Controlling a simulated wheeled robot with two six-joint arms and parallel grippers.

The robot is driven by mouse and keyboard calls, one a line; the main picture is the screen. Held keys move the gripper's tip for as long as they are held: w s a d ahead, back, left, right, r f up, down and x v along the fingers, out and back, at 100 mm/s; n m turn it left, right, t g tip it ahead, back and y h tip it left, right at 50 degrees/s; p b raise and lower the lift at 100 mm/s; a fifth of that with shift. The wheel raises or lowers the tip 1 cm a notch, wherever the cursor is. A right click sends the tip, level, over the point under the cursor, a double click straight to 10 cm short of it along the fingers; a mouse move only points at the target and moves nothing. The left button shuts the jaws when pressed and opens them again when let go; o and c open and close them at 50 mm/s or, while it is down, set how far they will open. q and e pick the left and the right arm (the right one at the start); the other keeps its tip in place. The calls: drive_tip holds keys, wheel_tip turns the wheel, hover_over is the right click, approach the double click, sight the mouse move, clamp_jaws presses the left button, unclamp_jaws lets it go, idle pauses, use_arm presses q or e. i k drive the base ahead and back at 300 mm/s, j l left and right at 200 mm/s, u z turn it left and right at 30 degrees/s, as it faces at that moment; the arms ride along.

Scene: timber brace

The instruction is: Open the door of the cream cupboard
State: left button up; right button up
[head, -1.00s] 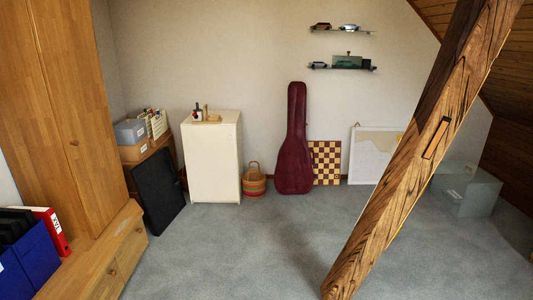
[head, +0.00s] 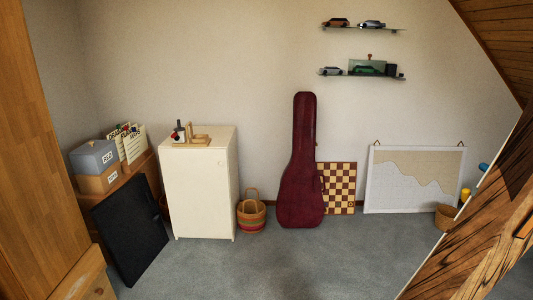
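The cream cupboard (head: 200,192) stands against the back wall, left of the middle in the head view. Its front looks shut, with a small knob near the upper right edge of the door. A small wooden stand with a dark bottle-like item (head: 186,136) sits on its top. Neither of my grippers shows in the head view.
A black panel (head: 131,230) leans left of the cupboard, by boxes (head: 97,165). A woven basket (head: 251,214) and a dark red instrument case (head: 302,185) stand to its right. A slanted timber brace (head: 480,245) crosses the right side. Grey carpet (head: 290,265) before the cupboard is clear.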

sight(195, 181)
drive_tip(key=i, duration=1.7)
